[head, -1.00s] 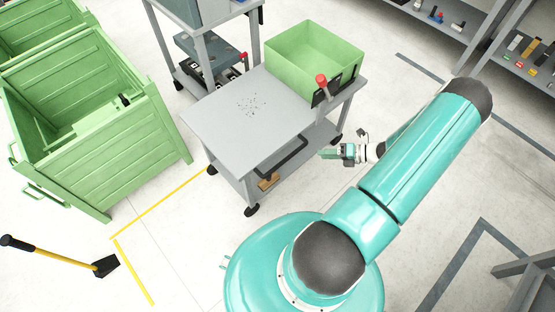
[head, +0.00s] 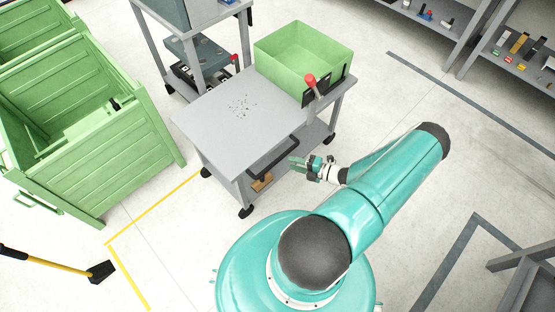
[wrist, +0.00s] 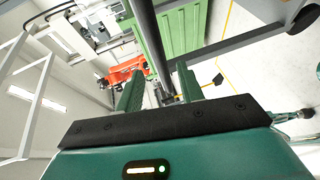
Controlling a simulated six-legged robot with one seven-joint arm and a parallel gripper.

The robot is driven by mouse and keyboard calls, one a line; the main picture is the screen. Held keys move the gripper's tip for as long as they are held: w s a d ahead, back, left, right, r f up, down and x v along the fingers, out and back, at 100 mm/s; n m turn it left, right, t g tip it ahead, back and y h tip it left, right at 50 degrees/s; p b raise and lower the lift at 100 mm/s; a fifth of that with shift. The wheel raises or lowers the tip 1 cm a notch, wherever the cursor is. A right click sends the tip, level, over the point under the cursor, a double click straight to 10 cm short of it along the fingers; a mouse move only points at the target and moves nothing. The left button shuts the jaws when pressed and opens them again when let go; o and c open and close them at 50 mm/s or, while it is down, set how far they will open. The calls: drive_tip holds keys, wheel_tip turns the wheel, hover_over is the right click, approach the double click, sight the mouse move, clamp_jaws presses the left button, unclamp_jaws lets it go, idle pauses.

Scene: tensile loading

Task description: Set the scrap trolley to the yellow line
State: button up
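The scrap trolley (head: 235,115) is a grey cart with dark wheels, a green bin (head: 300,65) on its top and a red-knobbed lever on the bin's near side. A black handle bar (head: 270,162) juts from its near side. My gripper (head: 297,162) is beside the right end of that bar. In the wrist view my gripper (wrist: 160,90) has its two green fingers apart, with the dark bar (wrist: 148,40) running between them; contact cannot be told. The yellow line (head: 155,208) is an L-shaped floor marking left of the trolley.
A large green crate (head: 120,165) stands left of the trolley. A yellow-handled tool (head: 60,265) lies at the lower left. A grey stand (head: 200,40) is behind the trolley. Shelves (head: 500,60) are at the upper right.

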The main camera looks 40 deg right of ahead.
sight(280, 160)
drive_tip(key=x, duration=0.7)
drive_tip(key=shift+w+a, duration=0.1)
drive_tip(key=shift+w, duration=0.1)
clamp_jaws()
